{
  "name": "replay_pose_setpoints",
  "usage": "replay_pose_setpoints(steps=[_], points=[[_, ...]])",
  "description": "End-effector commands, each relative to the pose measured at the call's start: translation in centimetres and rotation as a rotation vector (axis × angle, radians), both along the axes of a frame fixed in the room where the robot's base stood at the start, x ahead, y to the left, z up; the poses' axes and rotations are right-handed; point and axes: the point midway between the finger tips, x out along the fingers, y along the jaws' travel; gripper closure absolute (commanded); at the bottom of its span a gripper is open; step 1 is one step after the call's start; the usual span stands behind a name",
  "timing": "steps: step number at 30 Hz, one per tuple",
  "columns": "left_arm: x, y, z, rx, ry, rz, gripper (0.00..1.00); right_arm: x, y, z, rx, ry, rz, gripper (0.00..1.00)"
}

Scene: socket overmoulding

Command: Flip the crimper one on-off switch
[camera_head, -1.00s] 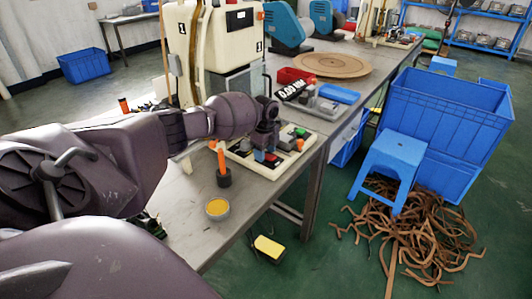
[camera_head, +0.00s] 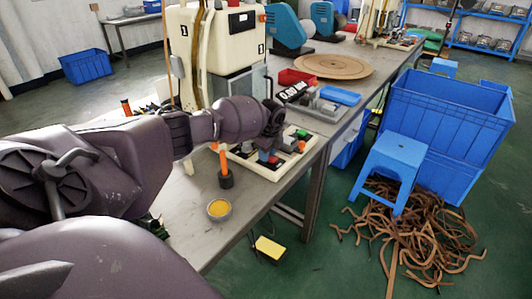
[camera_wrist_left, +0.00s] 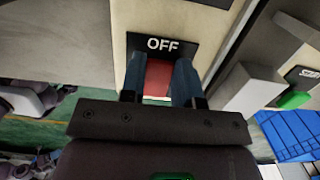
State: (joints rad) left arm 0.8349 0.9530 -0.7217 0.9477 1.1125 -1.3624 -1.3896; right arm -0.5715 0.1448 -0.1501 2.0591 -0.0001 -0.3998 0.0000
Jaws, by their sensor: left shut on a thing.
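The red switch (camera_wrist_left: 158,77) sits below a black plate marked OFF (camera_wrist_left: 163,45) in the left wrist view. My left gripper (camera_wrist_left: 162,82) has its two dark blue fingers on either side of this switch and is shut on it. In the head view my left gripper (camera_head: 267,156) points down at the cream control panel (camera_head: 262,171) on the table. The fingers and wrist hide most of the switch there. My right gripper is not in view.
A green button (camera_wrist_left: 292,100) beside a START label is close to the right of the fingers. An orange-handled tool (camera_head: 224,165) and a yellow-filled round tin (camera_head: 219,209) stand near the panel. A cream machine (camera_head: 232,48) rises behind.

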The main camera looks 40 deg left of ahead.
Motion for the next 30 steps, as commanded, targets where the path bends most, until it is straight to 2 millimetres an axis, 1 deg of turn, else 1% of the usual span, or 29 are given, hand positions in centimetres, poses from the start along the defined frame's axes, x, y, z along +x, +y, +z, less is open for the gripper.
replay_pose_setpoints(steps=[2,12,18,26,27,29,30], points=[[0.05,-0.32,0.36,0.054,0.004,-0.002,0.94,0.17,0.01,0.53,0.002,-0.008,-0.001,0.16],[0.07,-0.84,0.48,0.281,0.032,-0.002,0.94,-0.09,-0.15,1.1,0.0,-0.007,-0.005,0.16],[0.05,-0.86,0.36,0.326,0.037,-0.002,0.94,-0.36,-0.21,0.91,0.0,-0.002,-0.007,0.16],[0.04,-0.86,0.29,0.326,0.038,-0.002,0.94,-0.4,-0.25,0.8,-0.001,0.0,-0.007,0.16],[0.02,-0.85,0.28,0.326,0.038,-0.002,0.64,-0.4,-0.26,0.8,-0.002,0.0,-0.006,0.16],[0.03,-0.85,0.29,0.326,0.038,-0.002,0.55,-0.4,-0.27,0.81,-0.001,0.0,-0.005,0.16],[0.03,-0.84,0.3,0.326,0.038,-0.001,0.49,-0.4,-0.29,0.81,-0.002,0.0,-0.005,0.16]])
